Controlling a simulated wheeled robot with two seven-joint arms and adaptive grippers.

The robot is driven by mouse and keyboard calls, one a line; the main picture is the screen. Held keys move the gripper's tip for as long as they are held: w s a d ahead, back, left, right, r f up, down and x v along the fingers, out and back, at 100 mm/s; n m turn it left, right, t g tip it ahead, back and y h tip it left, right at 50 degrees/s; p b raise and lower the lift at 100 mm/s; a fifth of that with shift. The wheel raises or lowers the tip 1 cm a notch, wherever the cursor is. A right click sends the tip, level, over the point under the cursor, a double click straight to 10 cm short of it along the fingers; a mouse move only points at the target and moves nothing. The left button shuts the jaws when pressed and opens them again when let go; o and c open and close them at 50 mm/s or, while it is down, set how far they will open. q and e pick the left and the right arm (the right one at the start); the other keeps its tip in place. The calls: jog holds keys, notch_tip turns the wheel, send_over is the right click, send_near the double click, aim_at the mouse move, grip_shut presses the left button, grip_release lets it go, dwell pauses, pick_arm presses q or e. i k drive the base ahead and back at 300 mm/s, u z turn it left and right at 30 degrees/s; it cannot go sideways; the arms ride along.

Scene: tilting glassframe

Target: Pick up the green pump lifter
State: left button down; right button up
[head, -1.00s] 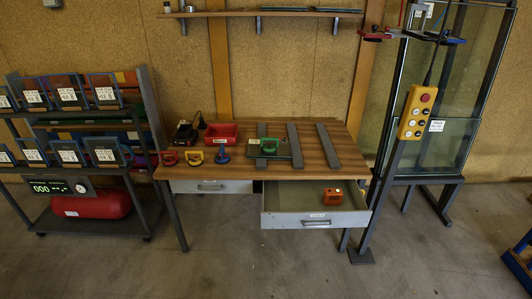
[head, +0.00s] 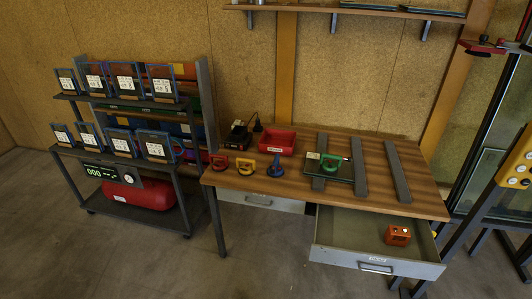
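The green pump lifter (head: 330,163) is on the wooden workbench (head: 290,185), at a dark flat plate (head: 343,173) with a small label. The plate lies across grey strips on the bench top. A red lifter (head: 219,163), a yellow lifter (head: 246,166) and a blue lifter (head: 275,168) stand in a row to its left, near the front edge. Neither of my grippers shows in the head view.
An open drawer (head: 375,269) juts out below the bench front, with an orange box (head: 398,235) inside. A red bin (head: 277,142) sits at the bench back. A rack (head: 180,185) with a red tank (head: 140,193) stands left. A yellow control box (head: 518,165) is at right.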

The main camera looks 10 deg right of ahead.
aim_at(324, 165)
jog(key=u, duration=0.55)
jog(key=i, duration=1.85)
jog(key=z, duration=0.25)
